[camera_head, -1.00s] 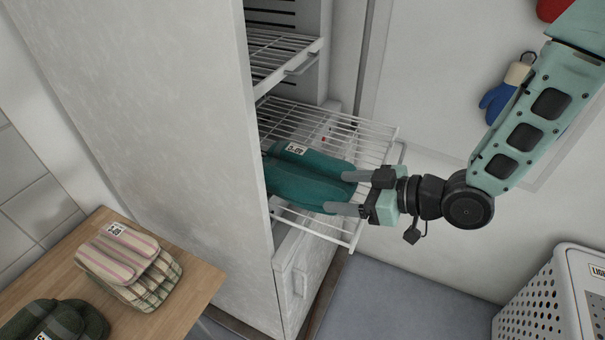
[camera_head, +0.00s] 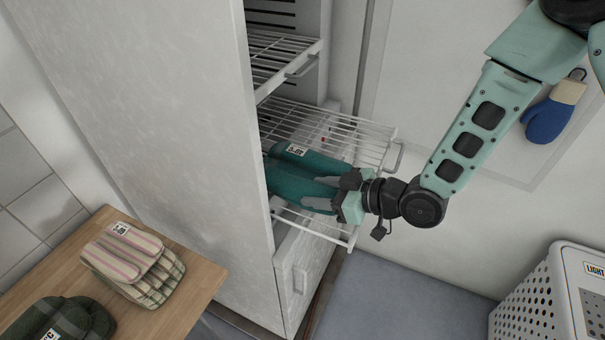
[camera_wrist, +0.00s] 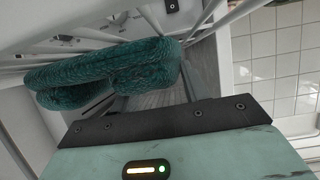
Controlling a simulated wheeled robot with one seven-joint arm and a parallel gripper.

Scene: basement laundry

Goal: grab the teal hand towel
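The teal hand towel (camera_head: 297,186) is folded with a white label on top. It lies on the pulled-out wire shelf (camera_head: 330,127) of the white cabinet; its left part is hidden behind the cabinet's side wall. My gripper (camera_head: 310,192) is at the towel's right end, its grey fingers apart and overlapping the towel in the picture. I cannot tell whether they touch it.
Another wire shelf (camera_head: 277,55) sits above. The cabinet side (camera_head: 150,110) stands close on the left. A wooden table (camera_head: 185,300) holds striped towels (camera_head: 128,255) and dark green towels (camera_head: 60,318). A white basket (camera_head: 535,290) stands at lower right; a blue mitt (camera_head: 548,120) hangs on the wall.

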